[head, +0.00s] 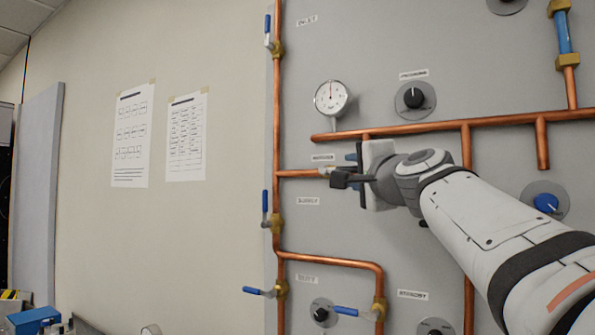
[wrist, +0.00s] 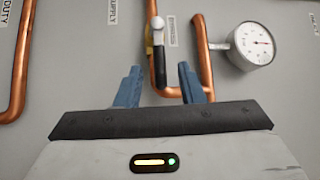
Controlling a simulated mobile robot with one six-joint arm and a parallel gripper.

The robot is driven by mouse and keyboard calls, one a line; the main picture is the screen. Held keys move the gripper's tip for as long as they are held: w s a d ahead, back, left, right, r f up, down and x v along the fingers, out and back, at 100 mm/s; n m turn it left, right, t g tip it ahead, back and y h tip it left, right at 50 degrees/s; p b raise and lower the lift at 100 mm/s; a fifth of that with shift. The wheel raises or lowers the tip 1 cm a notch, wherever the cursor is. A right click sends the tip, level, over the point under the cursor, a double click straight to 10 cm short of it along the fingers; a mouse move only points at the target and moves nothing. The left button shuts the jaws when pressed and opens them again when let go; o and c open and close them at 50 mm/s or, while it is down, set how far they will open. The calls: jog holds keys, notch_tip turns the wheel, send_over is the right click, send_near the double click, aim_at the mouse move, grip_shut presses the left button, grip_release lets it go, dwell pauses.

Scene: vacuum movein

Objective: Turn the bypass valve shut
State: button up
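The bypass valve (wrist: 149,42) is a small brass body on a copper pipe beside the BYPASS label. Its dark lever (wrist: 159,58), with a pale round end, runs roughly along the pipe in the wrist view. My gripper (wrist: 160,84) is open, with its two blue fingers apart on either side of the pipe and lever line; I cannot tell whether either touches. In the head view my gripper (head: 350,170) is close to the panel at the bypass pipe.
A pressure gauge (head: 332,98) sits just above on the grey panel. Copper pipes (head: 277,120) run around the valve. Other blue-handled valves (head: 266,205) stand to the left and below. A black knob (head: 413,98) is at upper right.

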aim_at(350, 170)
jog(key=shift+p+x, duration=0.4)
jog(key=shift+x, duration=1.6)
jog(key=shift+c, duration=0.5)
grip_shut()
